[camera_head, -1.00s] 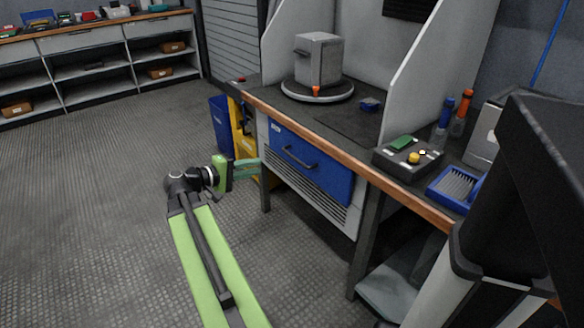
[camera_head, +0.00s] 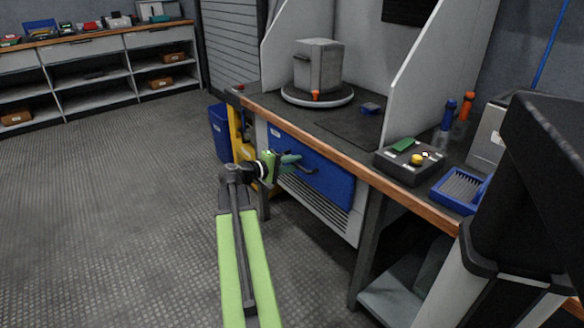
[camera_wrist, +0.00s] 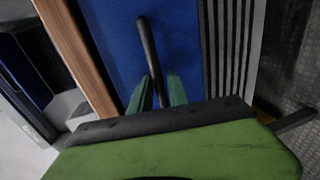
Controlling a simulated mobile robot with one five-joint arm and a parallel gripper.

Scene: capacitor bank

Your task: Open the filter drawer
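The filter drawer has a blue front (camera_head: 330,183) under the workbench and looks closed, flush with its grey housing. Its dark bar handle (camera_head: 308,168) is partly hidden by my gripper (camera_head: 292,161) in the head view. In the wrist view the black handle (camera_wrist: 148,45) crosses the blue front (camera_wrist: 110,30) and runs down between my two green fingers (camera_wrist: 160,82). The fingers are spread, one on each side of the handle's near end, with a gap visible. I cannot tell whether either finger touches it.
A louvred grey panel (camera_head: 316,206) lies below the drawer. The wooden bench edge (camera_head: 350,160) runs just above it. A blue bin (camera_head: 219,130) and a yellow object (camera_head: 242,140) stand left of the bench. The floor (camera_head: 110,210) at left is clear.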

